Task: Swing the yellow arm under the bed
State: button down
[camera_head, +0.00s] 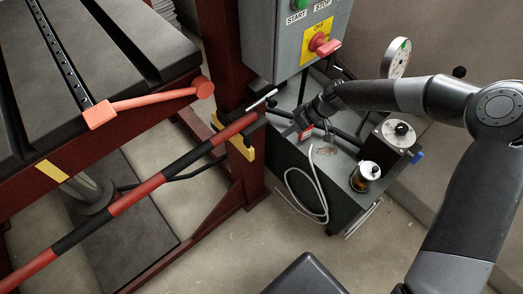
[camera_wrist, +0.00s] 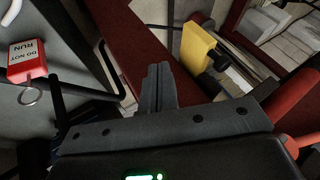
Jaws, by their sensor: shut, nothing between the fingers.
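The yellow arm (camera_head: 247,152) shows only as a small yellow piece against the dark red upright, partly hidden by the red-and-black striped bar. A yellow block with a dark knob shows in the wrist view (camera_wrist: 197,58), right of and beyond my fingertips. The bed (camera_head: 50,65) is the grey slotted table at the upper left; the yellow piece is outside it, to its right. My gripper (camera_head: 284,113) is right of the upright, above and right of the yellow piece. In the wrist view its fingers (camera_wrist: 158,72) are together, empty and apart from the yellow block.
The striped bar (camera_head: 135,195) slants across the front of the bed. An orange lever (camera_head: 150,101) sticks out at the bed's corner. A grey control box (camera_head: 292,35) hangs above my gripper. A cabinet (camera_head: 300,165) with a cable and fittings stands below it. A red tag (camera_wrist: 27,60) hangs left.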

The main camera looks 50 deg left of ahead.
dwell(0.3)
jog(key=s+a+f, duration=0.3)
jog(key=s+f, duration=0.5)
jog(key=shift+s+a, duration=0.35)
jog(key=shift+s, duration=0.1)
